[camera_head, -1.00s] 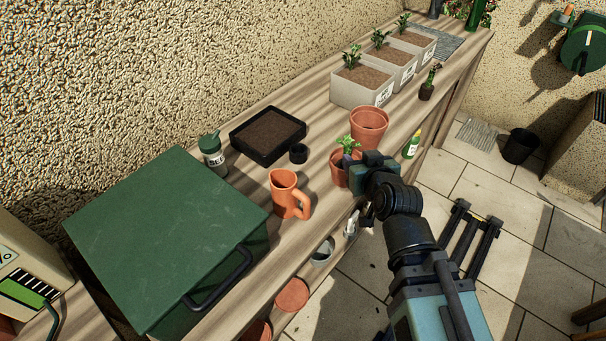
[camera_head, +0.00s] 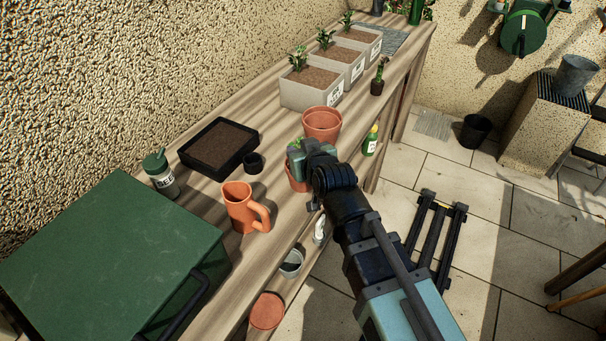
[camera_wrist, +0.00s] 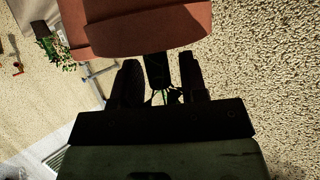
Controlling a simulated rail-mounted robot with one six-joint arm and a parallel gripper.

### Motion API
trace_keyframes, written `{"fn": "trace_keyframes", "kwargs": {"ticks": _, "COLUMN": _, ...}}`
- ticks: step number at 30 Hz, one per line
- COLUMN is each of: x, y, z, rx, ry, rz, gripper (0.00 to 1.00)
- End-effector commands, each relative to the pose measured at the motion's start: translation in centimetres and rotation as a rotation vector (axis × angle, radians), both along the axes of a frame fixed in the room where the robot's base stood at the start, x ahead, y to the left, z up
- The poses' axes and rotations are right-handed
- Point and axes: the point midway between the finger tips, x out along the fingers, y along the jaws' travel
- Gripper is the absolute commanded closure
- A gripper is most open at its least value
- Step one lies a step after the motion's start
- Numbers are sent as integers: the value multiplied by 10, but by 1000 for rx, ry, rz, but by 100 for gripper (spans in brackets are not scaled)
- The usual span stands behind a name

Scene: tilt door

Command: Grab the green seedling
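A small terracotta pot (camera_head: 297,183) stands on the wooden bench, mostly hidden behind my gripper. A little green of its seedling (camera_head: 296,143) shows at the gripper's far edge. My gripper (camera_head: 300,158) is over this pot, and its fingertips are hidden in the head view. In the wrist view my gripper (camera_wrist: 160,82) has two dark fingers standing apart. Thin green bits of the seedling (camera_wrist: 165,97) and a dark shape show between them; I cannot tell whether the fingers touch anything. Terracotta (camera_wrist: 145,30) fills the top of the wrist view.
A larger terracotta pot (camera_head: 322,122) stands just behind. An orange jug (camera_head: 240,205), black soil tray (camera_head: 218,166) and green box (camera_head: 110,255) are to the left. Grey planters (camera_head: 312,97) with seedlings, a small dark potted plant (camera_head: 377,86) and a green bottle (camera_head: 370,142) are beyond.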

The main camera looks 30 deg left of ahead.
Motion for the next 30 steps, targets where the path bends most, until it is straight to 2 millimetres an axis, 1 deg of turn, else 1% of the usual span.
{"fn": "trace_keyframes", "kwargs": {"ticks": 1, "x": 0, "y": 0, "z": 0, "rx": 0, "ry": 0, "rz": 0, "gripper": 68}}
{"fn": "trace_keyframes", "kwargs": {"ticks": 7, "x": 0, "y": 0, "z": 0, "rx": 0, "ry": 0, "rz": 0, "gripper": 99}}
{"fn": "trace_keyframes", "kwargs": {"ticks": 17, "x": 0, "y": 0, "z": 0, "rx": 0, "ry": 0, "rz": 0, "gripper": 100}}
{"fn": "trace_keyframes", "kwargs": {"ticks": 20, "x": 0, "y": 0, "z": 3, "rx": 0, "ry": 0, "rz": 0, "gripper": 100}}
{"fn": "trace_keyframes", "kwargs": {"ticks": 23, "x": 0, "y": 0, "z": 10, "rx": 0, "ry": 0, "rz": 0, "gripper": 100}}
{"fn": "trace_keyframes", "kwargs": {"ticks": 26, "x": 0, "y": 0, "z": 23, "rx": 0, "ry": 0, "rz": 0, "gripper": 100}}
{"fn": "trace_keyframes", "kwargs": {"ticks": 29, "x": 0, "y": 0, "z": 42, "rx": 0, "ry": 0, "rz": 0, "gripper": 100}}
{"fn": "trace_keyframes", "kwargs": {"ticks": 30, "x": 0, "y": 0, "z": 52, "rx": 0, "ry": 0, "rz": 0, "gripper": 100}}
